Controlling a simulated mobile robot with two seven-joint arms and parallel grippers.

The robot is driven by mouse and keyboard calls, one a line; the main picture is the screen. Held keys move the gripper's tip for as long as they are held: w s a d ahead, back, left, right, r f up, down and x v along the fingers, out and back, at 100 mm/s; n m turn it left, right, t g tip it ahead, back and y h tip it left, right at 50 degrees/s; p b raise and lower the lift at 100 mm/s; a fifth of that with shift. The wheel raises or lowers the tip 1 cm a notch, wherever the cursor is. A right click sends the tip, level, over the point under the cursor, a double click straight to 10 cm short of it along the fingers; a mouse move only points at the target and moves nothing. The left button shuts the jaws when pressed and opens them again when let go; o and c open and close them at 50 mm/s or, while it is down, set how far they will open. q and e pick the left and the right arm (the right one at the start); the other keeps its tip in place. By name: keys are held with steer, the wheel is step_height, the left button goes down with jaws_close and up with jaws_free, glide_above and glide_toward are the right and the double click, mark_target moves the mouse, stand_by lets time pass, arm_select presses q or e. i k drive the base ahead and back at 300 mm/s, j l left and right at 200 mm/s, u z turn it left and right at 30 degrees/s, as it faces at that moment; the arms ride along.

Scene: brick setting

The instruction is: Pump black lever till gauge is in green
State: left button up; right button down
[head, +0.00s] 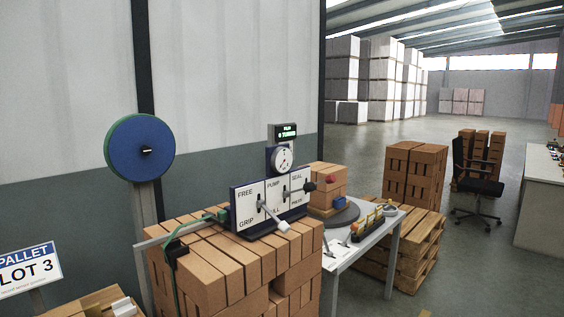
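A strapping device with a white panel (247,208) stands on top of the brick stack; its panel reads FREE, GRIP, PUMP and SEAL. A lever with a black knob (309,187) sticks out to the right from the SEAL section. A second lever with a pale grip (282,225) slants down to the right from the PUMP section. The round gauge (282,158) has a white dial above the panel; its needle and any green zone are too small to read. Neither of my grippers is in view.
The brick stack (215,262) carries a green strap (172,262). A small display (287,130) stands above the gauge. A blue reel (139,148) is at left. A white table (352,247) with a turntable and tools stands right. A pallet (425,232) and a chair (478,188) are beyond.

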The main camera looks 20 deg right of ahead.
mark_target(308, 187)
steer(key=i+l, duration=0.2)
steer(key=l, duration=0.15)
steer(key=i+l+u, duration=0.1)
steer(key=i+l, duration=0.25)
steer(key=l, duration=0.3)
steer(key=i+l+u, duration=0.15)
steer(key=l, duration=0.2)
steer(key=i+l, duration=0.2)
steer(key=l, duration=0.15)
steer(key=i+l+u, duration=0.1)
steer(key=l, duration=0.3)
steer(key=i+l, duration=0.2)
steer(key=l, duration=0.15)
